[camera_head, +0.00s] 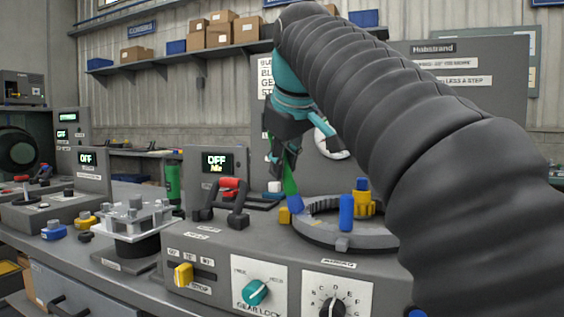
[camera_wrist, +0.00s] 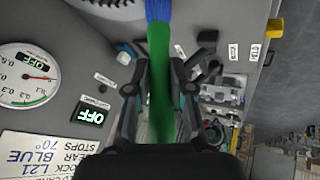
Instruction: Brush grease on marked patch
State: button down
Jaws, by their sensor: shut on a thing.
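My gripper (camera_head: 283,150) is shut on a brush with a green handle (camera_head: 290,179) and blue bristles (camera_head: 296,203). The brush points down, slightly tilted, and its bristles are at the left rim of a grey toothed ring (camera_head: 314,236) on the console. I cannot tell whether they touch it. In the wrist view the green handle (camera_wrist: 160,75) runs between the two fingers of my gripper (camera_wrist: 159,92), with the blue bristles (camera_wrist: 158,10) at the top edge. The ring's teeth (camera_wrist: 112,3) show at the top left there.
A blue peg (camera_head: 346,213) and a yellow gear (camera_head: 364,204) stand at the ring. A red-and-black handle (camera_head: 232,196) rises left of it. A green canister (camera_head: 173,183) and a display reading OFF (camera_head: 217,163) are behind. My arm hides the right side.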

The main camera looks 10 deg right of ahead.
jog(key=shift+s, duration=3.15)
jog(key=shift+w+p, duration=1.3)
jog(key=shift+w, duration=2.05)
jog(key=shift+s+d+p, duration=0.15)
jog(key=shift+s+p, duration=0.2)
jog(key=shift+s, duration=1.25)
jog(key=shift+w+a, duration=0.2)
jog(key=shift+w, duration=1.45)
jog(key=shift+r, duration=0.15)
jog(key=shift+r, duration=2.95)
